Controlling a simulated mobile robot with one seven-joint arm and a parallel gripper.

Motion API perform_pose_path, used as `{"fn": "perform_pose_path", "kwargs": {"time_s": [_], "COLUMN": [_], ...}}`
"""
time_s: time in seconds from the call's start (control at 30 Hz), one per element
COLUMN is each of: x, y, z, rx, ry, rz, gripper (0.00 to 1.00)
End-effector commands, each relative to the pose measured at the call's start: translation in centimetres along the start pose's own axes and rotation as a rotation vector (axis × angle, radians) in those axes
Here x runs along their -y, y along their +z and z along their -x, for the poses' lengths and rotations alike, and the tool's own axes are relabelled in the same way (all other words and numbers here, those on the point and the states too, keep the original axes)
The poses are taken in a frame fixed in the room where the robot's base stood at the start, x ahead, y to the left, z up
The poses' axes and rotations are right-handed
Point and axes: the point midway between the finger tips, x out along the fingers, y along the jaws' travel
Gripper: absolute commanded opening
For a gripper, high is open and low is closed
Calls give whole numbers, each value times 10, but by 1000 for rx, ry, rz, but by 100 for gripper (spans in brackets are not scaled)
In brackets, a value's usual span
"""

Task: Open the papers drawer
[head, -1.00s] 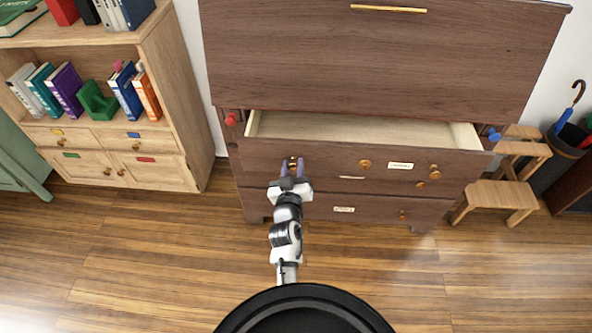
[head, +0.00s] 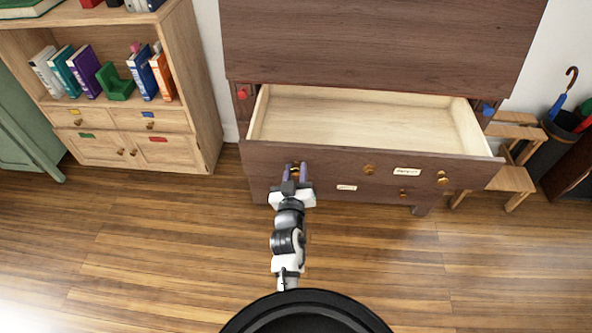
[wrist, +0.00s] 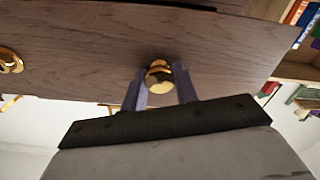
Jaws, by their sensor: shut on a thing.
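The open drawer (head: 330,164) of the dark wooden desk stands well out from the body, and its pale inside looks empty. Its front carries a white label (head: 407,172), too small to read, and brass knobs. My gripper (head: 296,168) is shut on the left brass knob (wrist: 158,76), with one finger on each side of it in the wrist view. The knob is partly hidden by the fingers in the head view.
A lower drawer with a white label (head: 346,188) is below. Red (head: 242,95) and blue (head: 487,109) knobs flank the opening. A wooden bookcase (head: 205,90) stands left, a small step stool (head: 510,180) right. The wood floor (head: 180,240) in front is clear.

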Motion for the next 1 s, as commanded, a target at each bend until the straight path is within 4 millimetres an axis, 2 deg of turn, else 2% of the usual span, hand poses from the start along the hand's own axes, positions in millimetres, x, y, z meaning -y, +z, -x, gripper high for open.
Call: {"fn": "perform_pose_path", "kwargs": {"time_s": [0.53, 0.57, 0.7, 0.73, 1.0], "x": [0, 0, 0, 0, 0], "y": [-1, -1, -1, -1, 0], "z": [3, 3, 3, 3, 3], "rx": [-3, -3, -2, -2, -2], "ry": [0, 0, 0, 0, 0], "rz": [0, 0, 0, 0, 0], "gripper": [0, 31, 49, 51, 51]}}
